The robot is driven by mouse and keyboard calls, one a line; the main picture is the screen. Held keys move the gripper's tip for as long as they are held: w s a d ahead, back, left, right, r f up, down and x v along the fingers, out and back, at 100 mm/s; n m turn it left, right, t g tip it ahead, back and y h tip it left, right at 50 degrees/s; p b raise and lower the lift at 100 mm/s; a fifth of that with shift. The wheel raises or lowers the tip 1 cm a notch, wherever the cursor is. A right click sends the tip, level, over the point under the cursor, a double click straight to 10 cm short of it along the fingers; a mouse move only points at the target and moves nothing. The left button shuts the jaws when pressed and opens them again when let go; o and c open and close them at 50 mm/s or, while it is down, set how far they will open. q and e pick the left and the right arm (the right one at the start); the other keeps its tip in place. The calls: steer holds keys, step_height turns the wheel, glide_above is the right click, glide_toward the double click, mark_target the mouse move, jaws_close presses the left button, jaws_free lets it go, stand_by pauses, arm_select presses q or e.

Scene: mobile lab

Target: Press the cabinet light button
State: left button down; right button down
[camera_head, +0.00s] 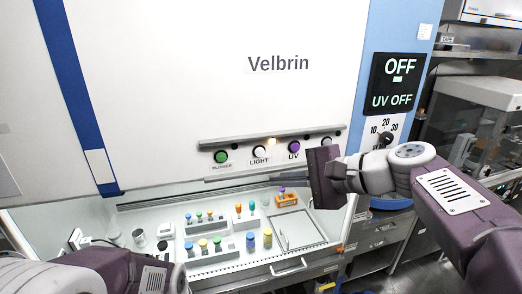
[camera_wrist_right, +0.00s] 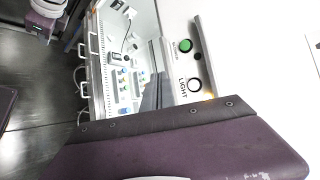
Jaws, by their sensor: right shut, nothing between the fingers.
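The cabinet light button (camera_head: 261,152) is a round white button labelled LIGHT on the panel strip below the white sash. It also shows in the right wrist view (camera_wrist_right: 195,85), with its label beside it.
A green BLOWER button (camera_head: 221,157) is left of the light button and a purple UV button (camera_head: 293,147) right of it. A display (camera_head: 398,84) reads OFF and UV OFF, with a dial (camera_head: 385,138) below. Racks with coloured vials (camera_head: 212,245) stand inside the cabinet.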

mark_target(260, 152)
steer(key=shift+w+a+p, duration=0.45)
steer(key=shift+w+p, duration=0.2)
steer(key=shift+w, duration=0.75)
steer(key=shift+w+a+p, duration=0.5)
steer(key=shift+w+p, duration=0.2)
steer(key=shift+w, duration=0.75)
steer(key=shift+w+a+p, duration=0.45)
steer(key=shift+w+p, duration=0.2)
steer(key=shift+w, duration=0.75)
steer(key=shift+w, duration=0.1)
steer(key=shift+w+a, duration=0.15)
steer(key=shift+w, duration=0.2)
